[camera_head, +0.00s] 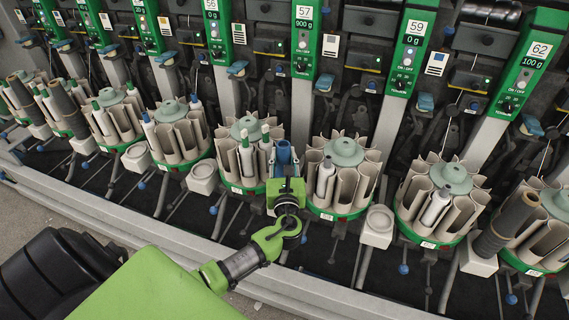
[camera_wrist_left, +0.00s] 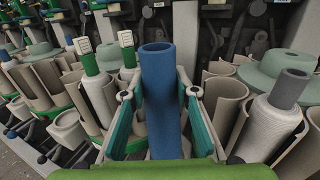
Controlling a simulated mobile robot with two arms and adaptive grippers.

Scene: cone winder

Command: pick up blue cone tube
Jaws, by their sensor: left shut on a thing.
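The blue cone tube (camera_wrist_left: 160,95) stands upright and hollow between the two fingers of my left gripper (camera_wrist_left: 157,98) in the left wrist view. The gripper is shut on it, with one finger on each side. In the head view the blue tube (camera_head: 283,153) shows just above my left gripper (camera_head: 288,180), in front of the carousel between units 56 and 57. The tube's lower part is hidden behind the gripper. My right gripper is not in view.
Round carousels with beige pockets stand on both sides, such as one at the right (camera_head: 440,200). Some hold yarn cones, like a white one with a grey tube (camera_wrist_left: 270,125) close right of the gripper.

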